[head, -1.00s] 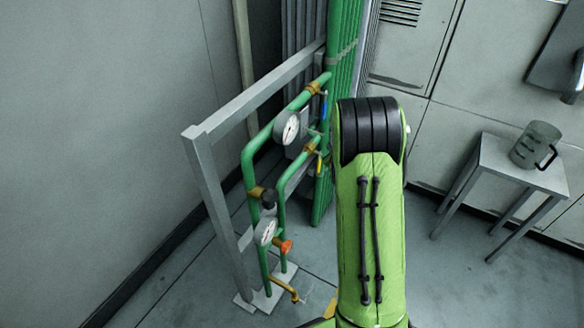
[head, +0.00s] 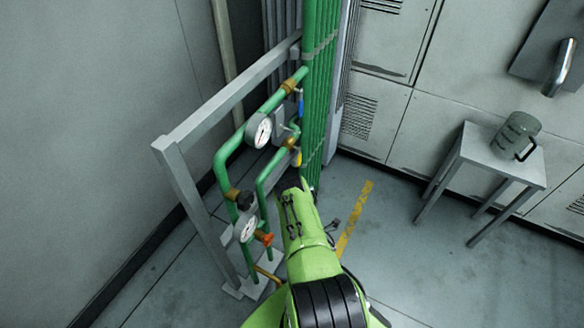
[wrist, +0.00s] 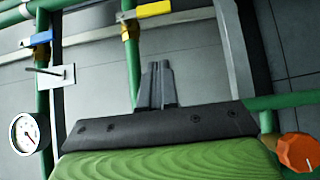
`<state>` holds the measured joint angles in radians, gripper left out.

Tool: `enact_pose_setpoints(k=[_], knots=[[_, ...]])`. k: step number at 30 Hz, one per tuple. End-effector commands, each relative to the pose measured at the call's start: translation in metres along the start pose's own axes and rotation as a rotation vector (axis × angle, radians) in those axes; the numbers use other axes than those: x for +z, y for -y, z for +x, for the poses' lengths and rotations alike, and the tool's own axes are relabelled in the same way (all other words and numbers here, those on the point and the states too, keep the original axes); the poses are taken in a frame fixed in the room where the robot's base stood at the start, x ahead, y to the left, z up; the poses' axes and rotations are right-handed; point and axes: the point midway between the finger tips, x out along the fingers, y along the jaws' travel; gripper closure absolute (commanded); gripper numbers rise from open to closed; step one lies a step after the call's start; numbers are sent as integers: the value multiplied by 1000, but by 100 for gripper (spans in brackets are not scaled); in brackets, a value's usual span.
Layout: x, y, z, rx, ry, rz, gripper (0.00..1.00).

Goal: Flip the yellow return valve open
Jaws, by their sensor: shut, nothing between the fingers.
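The yellow valve handle (head: 297,158) sits on the brass valve of the inner green pipe, just left of the green pipe bundle in the head view. In the wrist view the yellow handle (wrist: 153,10) is at the top and points right, crosswise to its pipe. My gripper (wrist: 158,68) shows in the wrist view with its dark fingers together and empty. In that picture the fingertips lie below the yellow handle, with a gap between them. In the head view my green arm hides most of the gripper.
A blue handle (head: 301,107) is on the neighbouring pipe. Gauges (head: 262,132) and an orange knob (head: 266,239) crowd the grey frame (head: 185,185). A small table (head: 480,165) with a jug (head: 515,137) stands right. Floor between is clear.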

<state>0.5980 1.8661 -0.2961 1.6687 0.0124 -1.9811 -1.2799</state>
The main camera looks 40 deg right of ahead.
Motion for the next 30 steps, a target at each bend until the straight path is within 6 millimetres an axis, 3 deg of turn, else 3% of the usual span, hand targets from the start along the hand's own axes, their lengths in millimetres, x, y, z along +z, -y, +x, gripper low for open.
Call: enact_pose_setpoints(k=[8, 22, 30], knots=[[-1, 4, 4, -3, -3, 1, 100], [-1, 7, 28, 0, 0, 3, 100], [-1, 2, 91, 3, -1, 4, 100]])
